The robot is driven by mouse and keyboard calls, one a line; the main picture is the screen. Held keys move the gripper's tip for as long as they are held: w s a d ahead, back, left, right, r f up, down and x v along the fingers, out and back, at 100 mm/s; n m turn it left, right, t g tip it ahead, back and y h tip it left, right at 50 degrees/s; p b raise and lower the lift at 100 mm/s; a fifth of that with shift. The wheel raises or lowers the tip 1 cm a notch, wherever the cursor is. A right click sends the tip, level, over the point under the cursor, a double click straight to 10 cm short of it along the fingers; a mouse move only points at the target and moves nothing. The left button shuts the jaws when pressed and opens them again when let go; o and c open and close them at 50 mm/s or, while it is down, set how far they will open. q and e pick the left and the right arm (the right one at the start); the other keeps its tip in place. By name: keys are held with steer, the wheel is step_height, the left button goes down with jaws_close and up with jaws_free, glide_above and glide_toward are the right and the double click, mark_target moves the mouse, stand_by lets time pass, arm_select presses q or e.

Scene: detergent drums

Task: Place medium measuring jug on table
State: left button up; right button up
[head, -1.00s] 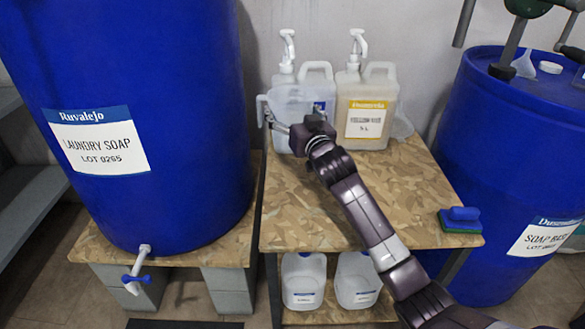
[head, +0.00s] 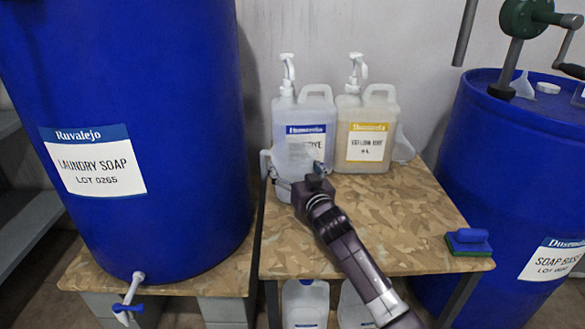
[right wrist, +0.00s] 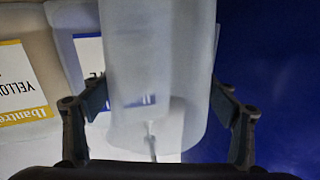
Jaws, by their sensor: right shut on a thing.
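The translucent measuring jug (head: 283,186) is at the back left of the camouflage-patterned table (head: 395,225), in front of the white dye jug (head: 307,135). Its handle points left. My right gripper (head: 318,178) is shut on it from the front right and hides part of it. In the right wrist view the jug (right wrist: 150,60) fills the middle, between the two fingers of the gripper (right wrist: 160,112). Whether its base touches the table cannot be told. My left gripper is not in view.
A yellow-labelled pump jug (head: 365,125) stands right of the dye jug, with a funnel (head: 403,147) beside it. Big blue drums (head: 150,80) (head: 500,160) flank the table. The table's middle right is clear.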

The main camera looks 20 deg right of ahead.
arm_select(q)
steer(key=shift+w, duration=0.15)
arm_select(e)
steer(key=o, duration=1.2)
steer(key=shift+f, duration=0.1)
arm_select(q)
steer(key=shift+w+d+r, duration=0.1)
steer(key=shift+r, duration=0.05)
arm_select(e)
steer(key=s+p, duration=0.1)
steer(key=s, duration=0.5)
steer(key=shift+d+p, duration=0.1)
steer(key=shift+p, duration=0.2)
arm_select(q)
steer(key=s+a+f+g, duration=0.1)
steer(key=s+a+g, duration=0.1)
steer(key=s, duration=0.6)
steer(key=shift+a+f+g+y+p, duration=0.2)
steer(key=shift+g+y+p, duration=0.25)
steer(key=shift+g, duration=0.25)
arm_select(e)
glide_toward(299, 176)
steer(key=w, duration=0.3)
steer(key=shift+w, duration=0.2)
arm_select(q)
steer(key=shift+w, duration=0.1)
